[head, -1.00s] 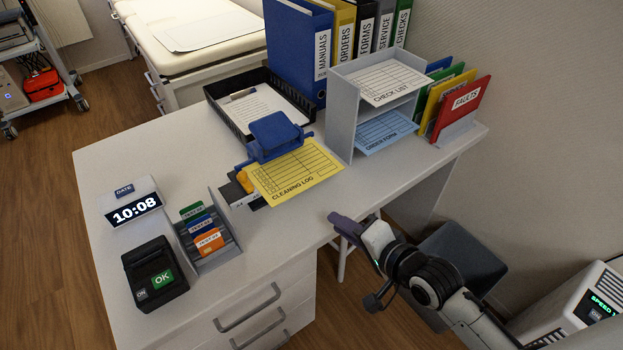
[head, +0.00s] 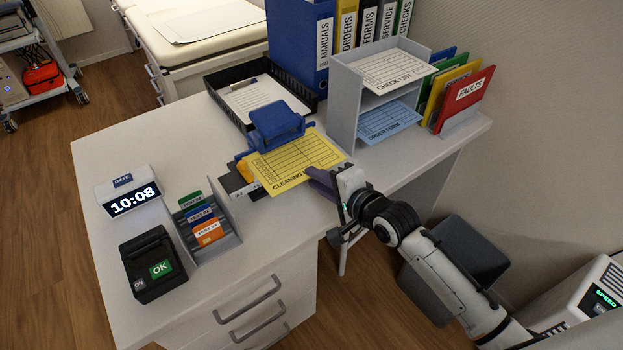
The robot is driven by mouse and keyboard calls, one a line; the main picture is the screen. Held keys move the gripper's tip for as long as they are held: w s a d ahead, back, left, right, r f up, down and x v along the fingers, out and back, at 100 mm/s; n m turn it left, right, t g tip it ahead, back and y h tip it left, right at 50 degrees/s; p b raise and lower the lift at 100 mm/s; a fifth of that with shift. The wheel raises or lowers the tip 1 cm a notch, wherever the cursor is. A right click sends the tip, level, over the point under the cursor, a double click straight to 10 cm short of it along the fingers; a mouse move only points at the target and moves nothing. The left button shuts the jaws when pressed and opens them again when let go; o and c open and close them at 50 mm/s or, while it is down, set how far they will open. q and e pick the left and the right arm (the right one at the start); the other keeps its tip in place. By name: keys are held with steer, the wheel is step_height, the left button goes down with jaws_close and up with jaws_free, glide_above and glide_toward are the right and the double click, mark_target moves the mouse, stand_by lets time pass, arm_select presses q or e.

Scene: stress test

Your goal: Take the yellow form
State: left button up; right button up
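The yellow form (head: 295,160), headed CLEANING LOG, lies at the front middle of the desk, its back edge under a blue hole-punch-like device (head: 277,124). Its front part sticks out free towards the desk's front edge. My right gripper (head: 317,180) is at the form's front right corner, and its dark fingers cover the end of the heading. I cannot tell whether the fingers touch the form or have it between them. My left gripper is not in view.
A grey tray rack (head: 344,110) with a check list and a blue order form stands right of the device. A red FAULTS folder (head: 463,98) is farther right. A card holder (head: 219,241), a clock (head: 130,198) and an OK terminal (head: 150,285) stand at the left.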

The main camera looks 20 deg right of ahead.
steer(key=shift+w+a+f, duration=0.1)
steer(key=shift+w+f, duration=0.05)
steer(key=shift+w, duration=0.25)
steer(key=shift+c, duration=0.6)
jaws_close()
